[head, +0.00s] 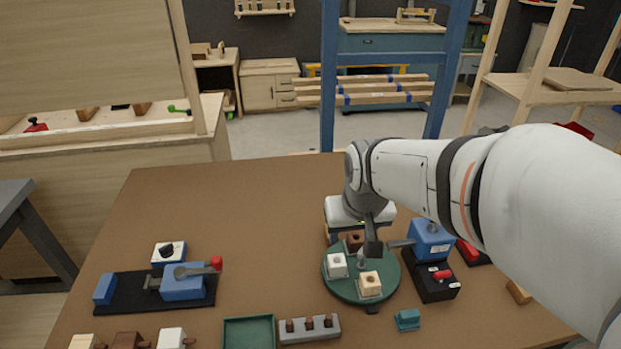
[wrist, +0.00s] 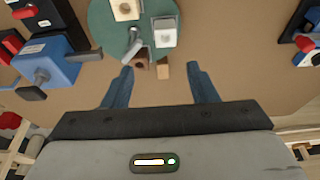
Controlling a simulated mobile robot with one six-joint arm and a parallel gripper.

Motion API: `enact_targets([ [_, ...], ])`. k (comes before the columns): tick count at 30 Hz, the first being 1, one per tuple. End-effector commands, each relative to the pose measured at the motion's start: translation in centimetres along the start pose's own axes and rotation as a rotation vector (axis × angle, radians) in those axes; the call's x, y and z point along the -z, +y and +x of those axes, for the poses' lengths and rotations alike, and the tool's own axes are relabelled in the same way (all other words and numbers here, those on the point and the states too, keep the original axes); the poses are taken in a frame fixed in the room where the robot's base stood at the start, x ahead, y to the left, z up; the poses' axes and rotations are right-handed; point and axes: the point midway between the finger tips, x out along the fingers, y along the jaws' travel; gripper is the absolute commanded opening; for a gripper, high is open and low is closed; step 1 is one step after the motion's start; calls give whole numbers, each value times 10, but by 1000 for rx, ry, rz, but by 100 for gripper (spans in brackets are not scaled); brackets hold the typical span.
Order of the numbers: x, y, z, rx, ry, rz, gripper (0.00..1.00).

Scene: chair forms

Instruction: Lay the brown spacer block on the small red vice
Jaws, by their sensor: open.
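The brown spacer block (head: 354,238) sits at the far edge of the green round plate (head: 337,290), partly behind my gripper (head: 368,242). In the wrist view the brown block (wrist: 141,64) lies just beyond the fingertips, nearer the left one. My gripper (wrist: 159,73) is open and empty, with its blue fingers spread wide. The small red vice (head: 470,252) stands right of a blue vice, partly hidden by my arm. It also shows at the left edge of the wrist view (wrist: 11,42).
Two pale blocks (head: 337,265) (head: 370,284) and a grey lever share the plate. A blue vice (head: 430,240) stands close on the right. A larger blue vice (head: 182,284) is at left. A green tray (head: 248,333) and grey rack (head: 310,330) lie in front. The table's back left is clear.

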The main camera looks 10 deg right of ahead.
Motion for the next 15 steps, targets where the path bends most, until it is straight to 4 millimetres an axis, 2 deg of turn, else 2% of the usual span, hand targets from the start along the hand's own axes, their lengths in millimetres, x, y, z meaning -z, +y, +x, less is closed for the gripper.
enact_targets([
  [1, 14, -1, 31, 0, 6, 0, 53],
  [6, 64, -3, 93, 1, 55, 3, 53],
  [9, 84, -5, 118, 1, 76, 3, 53],
  [15, 101, -6, 143, 2, 96, 3, 53],
])
